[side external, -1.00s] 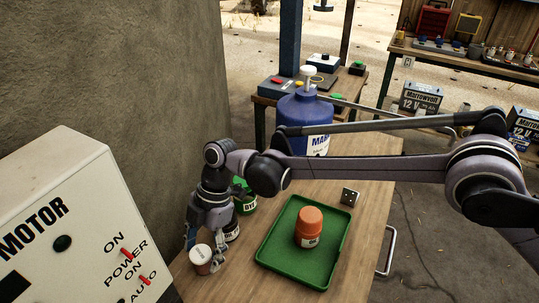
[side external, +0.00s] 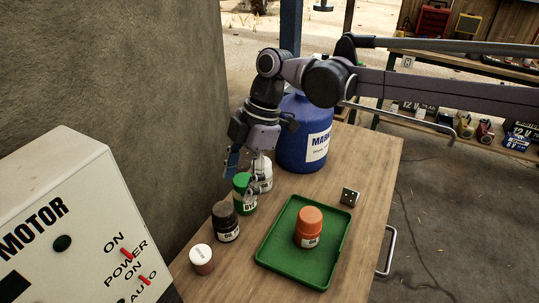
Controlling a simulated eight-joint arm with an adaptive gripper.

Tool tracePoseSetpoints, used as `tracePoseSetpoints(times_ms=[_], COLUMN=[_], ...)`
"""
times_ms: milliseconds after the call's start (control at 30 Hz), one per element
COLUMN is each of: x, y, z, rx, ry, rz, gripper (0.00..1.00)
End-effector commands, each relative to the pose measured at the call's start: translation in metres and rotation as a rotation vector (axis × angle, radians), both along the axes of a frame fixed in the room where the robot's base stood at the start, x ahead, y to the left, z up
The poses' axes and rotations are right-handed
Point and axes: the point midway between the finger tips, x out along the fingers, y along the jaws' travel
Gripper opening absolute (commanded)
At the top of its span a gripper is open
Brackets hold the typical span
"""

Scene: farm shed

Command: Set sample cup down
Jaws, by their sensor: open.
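The likely sample cup (side external: 202,262), small and reddish-brown with a white top, stands upright on the wooden table (side external: 352,165) at its near left. Nothing touches it. My gripper (side external: 246,178) is open, pointing down, well behind and to the right of the cup. Its fingers are over or close beside the green jar (side external: 244,194) and the white jar (side external: 263,174). I cannot tell whether the fingers touch either jar.
A dark jar (side external: 226,224) stands between the cup and the green jar. A green tray (side external: 280,268) holds an orange jar (side external: 309,222). A blue jug (side external: 301,138) stands behind. The motor box (side external: 70,225) and wall (side external: 120,90) bound the left.

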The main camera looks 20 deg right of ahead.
Motion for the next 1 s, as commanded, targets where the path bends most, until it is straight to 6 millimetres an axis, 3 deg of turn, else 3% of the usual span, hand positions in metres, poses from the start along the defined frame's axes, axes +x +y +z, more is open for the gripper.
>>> tracePoseSetpoints(times_ms=[33,200,500,767,1000], x=[0.002,0.001,-0.031,-0.079,-0.129], y=[-0.024,-0.092,-0.208,-0.295,-0.358], z=[0.011,0.036,0.057,0.047,0.018], rx=[-0.006,-0.014,0.010,0.074,0.166], ry=[-0.006,-0.031,-0.071,-0.112,-0.150], rz=[-0.088,-0.376,-0.871,-1.283,-1.631], gripper=[0.64,0.64,0.64,0.64,0.64])
